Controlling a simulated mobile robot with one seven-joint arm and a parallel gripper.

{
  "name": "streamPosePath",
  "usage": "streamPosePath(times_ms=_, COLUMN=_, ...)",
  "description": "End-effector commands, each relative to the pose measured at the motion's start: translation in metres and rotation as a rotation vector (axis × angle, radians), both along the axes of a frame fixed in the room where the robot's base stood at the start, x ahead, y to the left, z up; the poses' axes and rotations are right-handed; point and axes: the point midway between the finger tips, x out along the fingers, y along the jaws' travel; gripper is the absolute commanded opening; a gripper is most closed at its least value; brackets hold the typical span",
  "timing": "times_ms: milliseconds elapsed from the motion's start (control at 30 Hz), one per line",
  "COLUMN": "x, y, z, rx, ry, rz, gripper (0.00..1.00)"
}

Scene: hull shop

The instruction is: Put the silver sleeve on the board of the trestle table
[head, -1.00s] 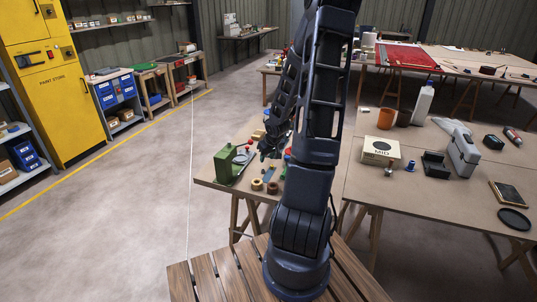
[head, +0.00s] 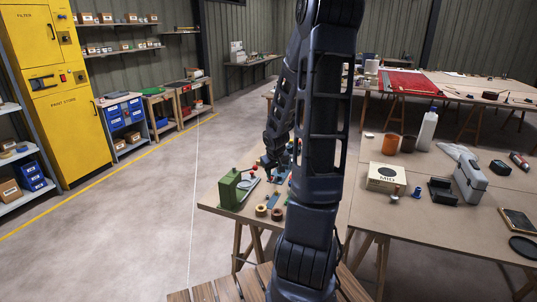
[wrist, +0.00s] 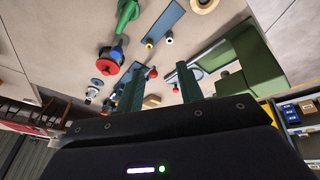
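My gripper (head: 270,164) hangs low over the left end of the trestle table's board (head: 333,216), just right of a green press-like tool (head: 233,188). In the wrist view its two dark green fingers (wrist: 158,88) stand apart with nothing clearly held between them. A red ball (wrist: 152,73) shows beyond the gap. I cannot surely tell the silver sleeve: a small pale ring (wrist: 169,40) lies at a blue plate (wrist: 165,20) in the wrist view, and a small silvery piece (head: 396,191) stands by the MIG box in the head view. My arm hides part of the board.
A red-flanged tool (wrist: 107,65) stands close to the fingers. The MIG box (head: 386,177), a white bottle (head: 427,131) and a grey case (head: 467,180) stand on the right. The floor at left is clear.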

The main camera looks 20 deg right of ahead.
Motion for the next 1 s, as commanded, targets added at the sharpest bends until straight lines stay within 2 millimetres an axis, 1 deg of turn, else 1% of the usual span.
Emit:
streamPosePath(times_ms=33, x=-0.004, y=0.004, z=0.014, rx=-0.028, ry=0.001, rz=-0.005, gripper=0.37)
streamPosePath(times_ms=100, x=-0.012, y=0.008, z=0.030, rx=-0.058, ry=0.007, rz=-0.018, gripper=0.37)
streamPosePath(times_ms=267, x=-0.031, y=0.019, z=0.068, rx=-0.109, ry=0.010, rz=-0.049, gripper=0.37)
streamPosePath(times_ms=467, x=-0.061, y=0.038, z=0.114, rx=-0.139, ry=0.001, rz=-0.086, gripper=0.37)
streamPosePath(times_ms=700, x=-0.103, y=0.065, z=0.163, rx=-0.122, ry=-0.024, rz=-0.121, gripper=0.37)
streamPosePath(times_ms=867, x=-0.137, y=0.083, z=0.190, rx=-0.079, ry=-0.044, rz=-0.132, gripper=0.37)
streamPosePath(times_ms=1000, x=-0.167, y=0.099, z=0.210, rx=-0.023, ry=-0.061, rz=-0.127, gripper=0.37)
